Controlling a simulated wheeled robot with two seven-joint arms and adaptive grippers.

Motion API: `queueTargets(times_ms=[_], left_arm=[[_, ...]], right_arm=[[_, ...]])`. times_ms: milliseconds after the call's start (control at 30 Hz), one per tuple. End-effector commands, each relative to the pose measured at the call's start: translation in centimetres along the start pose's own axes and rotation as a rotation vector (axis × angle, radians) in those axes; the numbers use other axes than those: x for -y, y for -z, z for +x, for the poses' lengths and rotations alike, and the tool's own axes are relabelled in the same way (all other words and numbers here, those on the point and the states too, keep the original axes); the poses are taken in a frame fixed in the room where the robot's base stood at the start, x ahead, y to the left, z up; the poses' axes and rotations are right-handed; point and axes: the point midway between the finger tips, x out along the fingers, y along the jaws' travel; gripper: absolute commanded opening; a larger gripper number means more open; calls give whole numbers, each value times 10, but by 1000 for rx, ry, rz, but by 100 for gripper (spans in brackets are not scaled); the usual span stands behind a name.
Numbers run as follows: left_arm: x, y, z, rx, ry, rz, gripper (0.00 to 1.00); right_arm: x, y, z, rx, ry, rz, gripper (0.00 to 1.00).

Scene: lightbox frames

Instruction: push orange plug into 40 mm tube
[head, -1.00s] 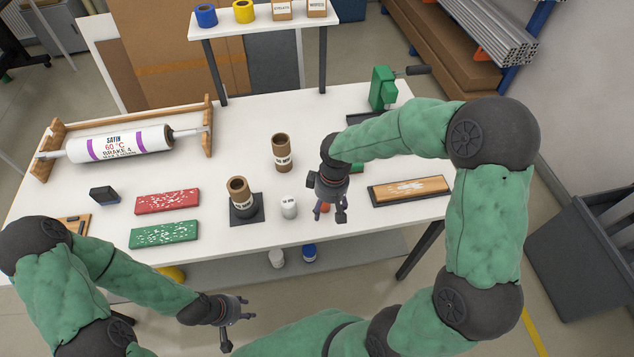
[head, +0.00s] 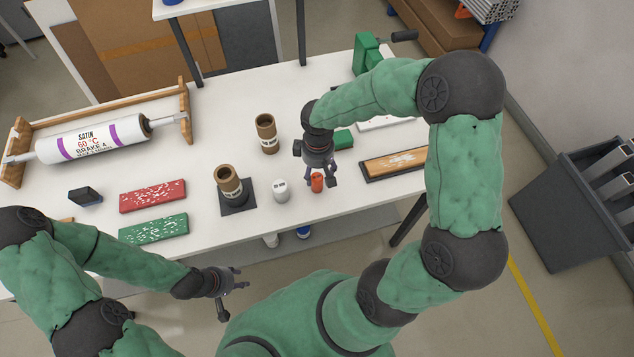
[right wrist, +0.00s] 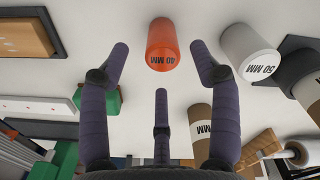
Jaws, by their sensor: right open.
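The orange plug (head: 317,182), marked 40 MM in the right wrist view (right wrist: 162,42), stands on the table near its front edge. My right gripper (head: 321,178) is open above and just behind it, its fingers spread around the plug's line without visible contact. One brown tube (head: 229,186) stands upright on a dark square base. Another brown tube (head: 266,134) stands upright farther back. I cannot read the size on either label. My left gripper (head: 234,284) hangs in front of the table, empty, with its fingers apart.
A white plug (head: 281,190), marked 50 MM, stands between the based tube and the orange plug. A wooden block on a dark tray (head: 394,163) lies to the right. Red (head: 153,195) and green (head: 153,228) blocks lie left. A green block (head: 343,139) is behind my right gripper.

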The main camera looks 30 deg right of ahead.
Motion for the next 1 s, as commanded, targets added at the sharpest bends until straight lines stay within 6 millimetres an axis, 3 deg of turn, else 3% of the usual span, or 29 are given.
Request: queueTargets(times_ms=[233, 500, 700, 733, 1000], left_arm=[[4, 0, 10, 0, 0, 0, 40], [4, 0, 10, 0, 0, 0, 40], [4, 0, 10, 0, 0, 0, 40], [4, 0, 10, 0, 0, 0, 40], [4, 0, 10, 0, 0, 0, 40]], right_arm=[[4, -1, 36, 2, 2, 0, 63], [3, -1, 39, 1, 1, -1, 63], [3, -1, 39, 1, 1, -1, 6], [3, -1, 39, 1, 1, -1, 1], [3, -1, 39, 1, 1, 0, 1]])
